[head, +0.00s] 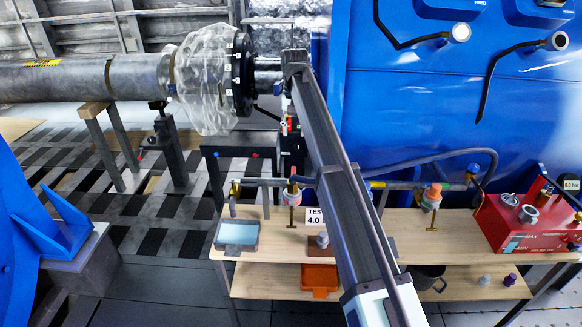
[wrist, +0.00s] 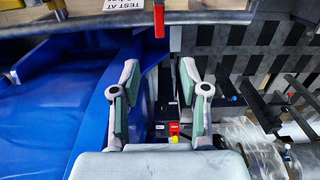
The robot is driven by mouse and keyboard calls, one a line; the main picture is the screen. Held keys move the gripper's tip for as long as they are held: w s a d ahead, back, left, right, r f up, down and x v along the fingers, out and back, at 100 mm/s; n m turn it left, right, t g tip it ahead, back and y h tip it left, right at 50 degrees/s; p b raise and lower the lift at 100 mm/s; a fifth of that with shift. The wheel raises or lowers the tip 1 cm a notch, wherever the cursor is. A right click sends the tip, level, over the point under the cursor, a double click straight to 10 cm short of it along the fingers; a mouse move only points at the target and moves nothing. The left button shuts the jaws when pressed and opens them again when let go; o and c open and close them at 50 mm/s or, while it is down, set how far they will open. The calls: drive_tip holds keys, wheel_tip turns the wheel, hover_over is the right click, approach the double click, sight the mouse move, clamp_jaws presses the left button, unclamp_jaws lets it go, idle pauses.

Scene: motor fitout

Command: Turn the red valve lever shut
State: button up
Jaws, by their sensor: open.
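In the wrist view my gripper (wrist: 159,68) is open, with its two pale green-grey fingers apart and nothing between them. A red bar (wrist: 158,19), which looks like the valve lever, shows beyond the fingertips at the top edge, clear of both fingers. In the head view a valve (head: 293,190) with small red, white and blue parts sits on the bench pipe, left of my arm. I cannot tell the lever's angle there. My gripper cannot be made out in the head view; my arm reaches toward the pipe flange.
A wooden bench (head: 270,245) carries a tray (head: 238,234), an orange-topped valve (head: 432,195) and a red pump box (head: 520,225). A large blue housing (head: 400,110) stands behind. A black flange (head: 243,75) ends the grey pipe. A small red block (wrist: 174,128) shows between the finger bases.

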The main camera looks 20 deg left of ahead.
sight(294, 171)
wheel_tip(294, 171, down, 16)
drive_tip(key=p, duration=0.4)
drive_tip(key=shift+r, duration=0.15)
clamp_jaws()
